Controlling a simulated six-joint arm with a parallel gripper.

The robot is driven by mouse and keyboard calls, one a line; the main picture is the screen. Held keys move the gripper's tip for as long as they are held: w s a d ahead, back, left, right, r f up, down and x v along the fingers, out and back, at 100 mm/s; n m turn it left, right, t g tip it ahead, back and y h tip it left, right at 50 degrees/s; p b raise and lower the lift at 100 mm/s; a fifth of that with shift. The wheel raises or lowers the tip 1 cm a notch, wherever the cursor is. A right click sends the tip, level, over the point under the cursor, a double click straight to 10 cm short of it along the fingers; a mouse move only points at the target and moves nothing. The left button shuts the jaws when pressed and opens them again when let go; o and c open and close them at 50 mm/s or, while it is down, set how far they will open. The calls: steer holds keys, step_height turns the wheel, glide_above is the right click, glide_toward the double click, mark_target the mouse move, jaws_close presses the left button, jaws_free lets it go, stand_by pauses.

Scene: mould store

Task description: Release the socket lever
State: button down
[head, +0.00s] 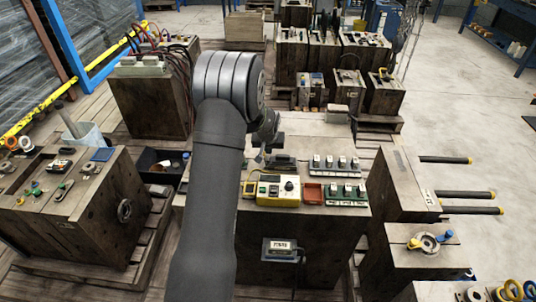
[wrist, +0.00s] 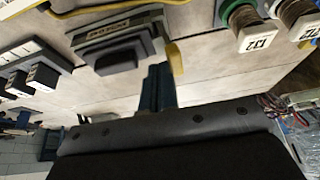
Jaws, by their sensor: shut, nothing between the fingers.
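The socket (wrist: 118,42) is a grey block with a darker raised part and a label strip, upside down in the wrist view. A yellow lever (wrist: 174,57) stands at its right side there. My gripper (wrist: 158,76) is shut and empty, with its dark fingers close beside the lever's end; I cannot tell whether they touch. In the head view my gripper (head: 262,152) is above the wooden block's top, at the left of a dark grey device (head: 281,160), which looks like the socket. My arm hides part of this area, and the lever is not clear there.
In the head view a yellow unit with a dial (head: 272,190), a red tray (head: 313,193) and two rows of modules (head: 335,165) stand nearby on the block. In the wrist view, wound spools with white tags (wrist: 258,38) are at upper right.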

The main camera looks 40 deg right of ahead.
steer(key=shift+w+a+f, duration=0.1)
steer(key=shift+w+a, duration=0.15)
steer(key=shift+w+a+f, duration=0.1)
steer(key=shift+w+a, duration=0.15)
stand_by(0.4)
steer(key=shift+w+a+f, duration=0.1)
steer(key=shift+w+a, duration=0.1)
steer(key=shift+s+d+r, duration=0.25)
steer(key=shift+s+d, duration=0.2)
step_height(320, 180, up, 7)
stand_by(0.8)
steer(key=shift+f, duration=0.1)
step_height(320, 180, down, 7)
steer(key=shift+w+a, duration=0.2)
stand_by(0.4)
